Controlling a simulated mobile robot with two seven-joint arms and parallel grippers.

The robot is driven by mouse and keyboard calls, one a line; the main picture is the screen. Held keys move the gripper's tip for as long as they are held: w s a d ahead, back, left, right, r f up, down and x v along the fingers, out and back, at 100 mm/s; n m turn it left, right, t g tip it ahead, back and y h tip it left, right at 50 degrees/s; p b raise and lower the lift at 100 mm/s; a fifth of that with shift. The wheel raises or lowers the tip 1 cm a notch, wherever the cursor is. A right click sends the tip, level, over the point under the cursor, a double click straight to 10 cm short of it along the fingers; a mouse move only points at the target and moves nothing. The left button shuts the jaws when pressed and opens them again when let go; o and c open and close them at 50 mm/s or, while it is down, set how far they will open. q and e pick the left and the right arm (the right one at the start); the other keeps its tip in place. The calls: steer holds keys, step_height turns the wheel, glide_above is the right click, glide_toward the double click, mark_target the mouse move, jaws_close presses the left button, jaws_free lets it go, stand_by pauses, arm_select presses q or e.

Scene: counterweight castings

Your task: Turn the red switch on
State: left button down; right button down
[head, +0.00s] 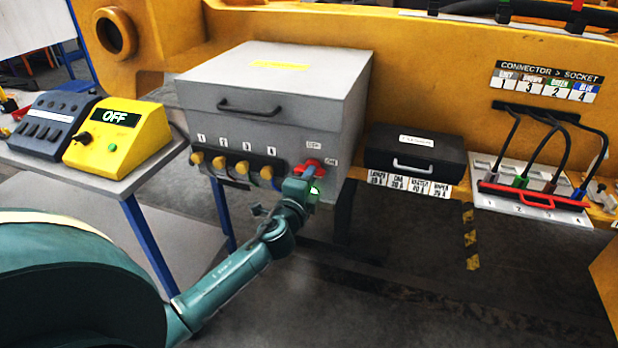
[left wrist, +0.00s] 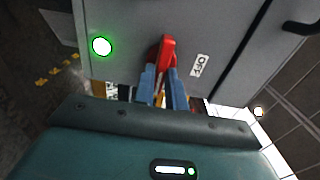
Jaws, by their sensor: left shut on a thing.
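The red switch (head: 308,166) is on the front of the large grey box, near its right end. Small labels sit above and to the right of it. In the left wrist view, the red switch (left wrist: 167,52) stands beside a white label reading OFF (left wrist: 200,65). My left gripper (head: 303,181) reaches it from below. Its blue fingers (left wrist: 162,85) are shut on the lower part of the red handle, whose top sticks out beyond them. A green lamp (left wrist: 102,46) beside the switch is lit. The ON label cannot be read in the wrist view. My right gripper is not in view.
The grey box (head: 275,85) carries several numbered orange connectors (head: 220,163) left of the switch. A yellow box with an OFF display (head: 117,117) stands on the left table. A black case (head: 415,150) and a cable socket panel (head: 530,195) are on the right.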

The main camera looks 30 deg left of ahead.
arm_select(q)
steer(key=c, duration=1.4)
jaws_free()
steer(key=shift+c, duration=0.2)
steer(key=b+v, duration=0.2)
steer(key=v, duration=1.1)
steer(key=shift+s, duration=0.1)
